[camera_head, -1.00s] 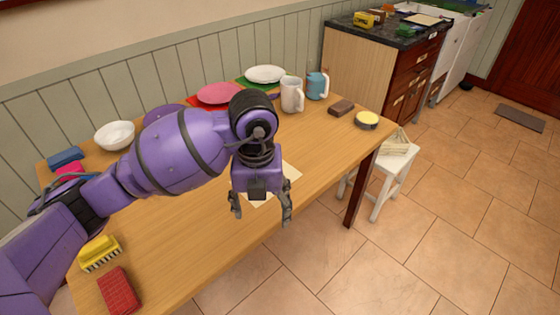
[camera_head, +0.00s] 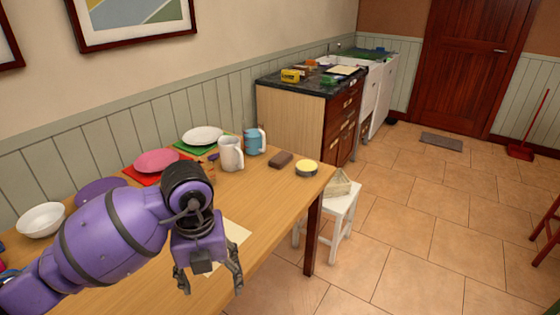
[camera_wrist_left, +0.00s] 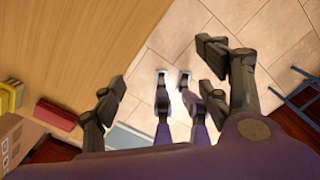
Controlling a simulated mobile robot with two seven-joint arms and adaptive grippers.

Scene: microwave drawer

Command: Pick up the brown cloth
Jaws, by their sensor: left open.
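The brown cloth (camera_head: 280,159) looks like a small, flat, dark brown folded block. It lies on the wooden table near its far right end in the head view, between the mugs and a round tin. My left gripper (camera_head: 211,287) is open and empty, in front of the table's near side. It is well to the left of the cloth and nearer to me. The wrist view shows its two spread fingers (camera_wrist_left: 162,72) with floor and table edge beyond, and no cloth between them. My right gripper does not show.
On the wooden table (camera_head: 275,197) are a white mug (camera_head: 231,154), a blue mug (camera_head: 255,141), a round yellow-topped tin (camera_head: 306,168), plates and a white bowl (camera_head: 41,220). A white stool (camera_head: 340,208) stands beyond the table's right end. Floor to the right is largely clear.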

